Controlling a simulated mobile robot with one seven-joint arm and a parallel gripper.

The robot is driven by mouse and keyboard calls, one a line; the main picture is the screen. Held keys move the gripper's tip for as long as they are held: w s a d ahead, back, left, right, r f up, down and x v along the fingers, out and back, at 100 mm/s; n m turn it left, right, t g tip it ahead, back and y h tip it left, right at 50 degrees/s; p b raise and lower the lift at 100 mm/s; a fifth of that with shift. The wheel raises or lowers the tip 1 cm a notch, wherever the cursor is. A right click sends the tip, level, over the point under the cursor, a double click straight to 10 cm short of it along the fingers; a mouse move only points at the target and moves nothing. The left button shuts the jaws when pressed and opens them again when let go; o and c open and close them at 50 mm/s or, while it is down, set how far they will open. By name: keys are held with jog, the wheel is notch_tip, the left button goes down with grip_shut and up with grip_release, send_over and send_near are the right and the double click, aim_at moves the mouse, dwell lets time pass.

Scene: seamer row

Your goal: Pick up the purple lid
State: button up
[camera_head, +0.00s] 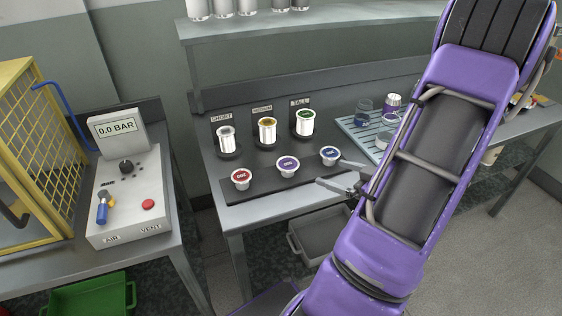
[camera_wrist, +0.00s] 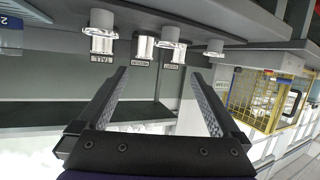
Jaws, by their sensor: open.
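In the head view, a small round lid piece with a purple top (camera_head: 288,165) sits in the middle of a row of three on a dark strip near the bench's front edge. A red-topped one (camera_head: 240,178) is to its left and a dark blue-topped one (camera_head: 329,155) to its right. My gripper (camera_head: 331,173) is open and empty, just right of the purple piece and near the blue-topped one. In the wrist view my open jaws (camera_wrist: 158,75) have nothing between them, and I cannot make out the purple lid there.
Three silver cans stand behind the row, by signs: short (camera_head: 226,139), medium (camera_head: 267,131) and tall (camera_head: 305,122). A light blue slatted tray (camera_head: 356,133) holds jars at right. A control box (camera_head: 127,196) and yellow cage (camera_head: 22,150) are at left.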

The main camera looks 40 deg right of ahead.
jog(key=b, duration=0.2)
send_near(287, 163)
jog(key=x, duration=0.4)
jog(key=shift+w+d, duration=0.15)
jog(key=shift+w, duration=0.05)
jog(key=shift+b+x, duration=0.3)
jog(key=shift+x, duration=2.5)
jog(key=shift+s, duration=0.1)
jog(key=c, duration=1.1)
